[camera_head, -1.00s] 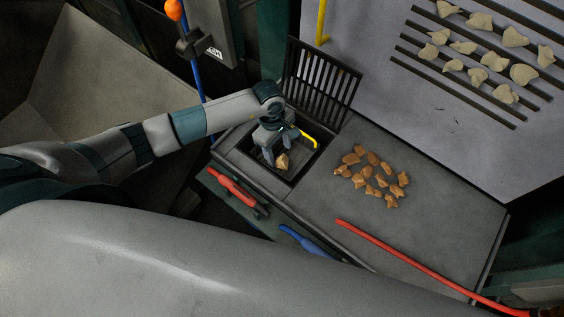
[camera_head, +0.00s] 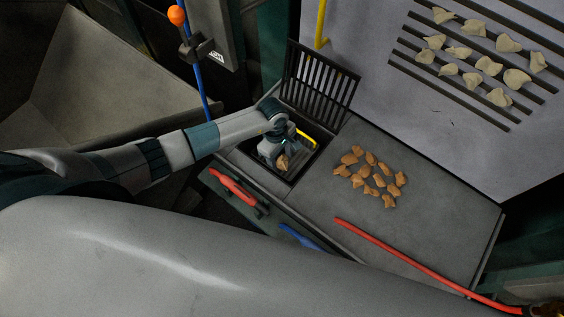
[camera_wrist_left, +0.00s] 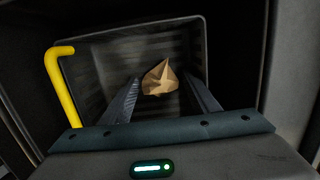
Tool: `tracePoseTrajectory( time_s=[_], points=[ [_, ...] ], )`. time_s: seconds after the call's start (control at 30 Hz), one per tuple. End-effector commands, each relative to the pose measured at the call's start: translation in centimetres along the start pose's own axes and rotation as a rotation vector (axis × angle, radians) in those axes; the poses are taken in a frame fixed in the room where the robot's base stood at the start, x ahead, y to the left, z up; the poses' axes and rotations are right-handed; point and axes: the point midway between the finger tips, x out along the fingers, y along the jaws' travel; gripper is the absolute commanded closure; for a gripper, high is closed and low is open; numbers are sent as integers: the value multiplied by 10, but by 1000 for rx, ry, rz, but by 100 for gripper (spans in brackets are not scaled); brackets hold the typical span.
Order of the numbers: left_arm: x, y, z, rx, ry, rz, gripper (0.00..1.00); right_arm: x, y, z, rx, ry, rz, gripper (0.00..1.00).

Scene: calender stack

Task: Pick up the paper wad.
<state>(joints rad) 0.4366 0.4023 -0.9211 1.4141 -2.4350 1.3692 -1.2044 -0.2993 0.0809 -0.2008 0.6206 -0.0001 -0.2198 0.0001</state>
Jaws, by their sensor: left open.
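The paper wad (camera_head: 283,161) is a small tan crumpled piece in the dark open bin (camera_head: 313,157) at the left end of the grey bench. My left gripper (camera_head: 273,163) points down into the bin, just over the wad. Gaps show on both sides of the wad there. How deep the fingers reach beside it I cannot tell. My right gripper is not in view.
A slatted lid (camera_head: 320,78) stands raised behind the bin, and a yellow bar (camera_head: 306,139) is at its edge. Several brown pieces (camera_head: 369,175) lie on the bench top (camera_head: 430,220). A red bar (camera_head: 400,256) runs along the front. Pale pieces lie on a slotted panel behind.

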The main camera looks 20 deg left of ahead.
Motion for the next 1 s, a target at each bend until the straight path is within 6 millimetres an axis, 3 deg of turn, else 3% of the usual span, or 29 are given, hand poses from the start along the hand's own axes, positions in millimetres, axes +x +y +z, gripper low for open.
tracePoseTrajectory(
  time_s=[0.1,0.23,0.67,1.0],
  points=[
    [0,0,0,0,0,0,45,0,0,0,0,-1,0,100],
    [0,0,0,0,0,0,76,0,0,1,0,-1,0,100],
    [-5,1,0,0,0,2,76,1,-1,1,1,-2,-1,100],
    [-44,2,4,2,2,5,76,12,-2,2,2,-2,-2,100]
  ],
)
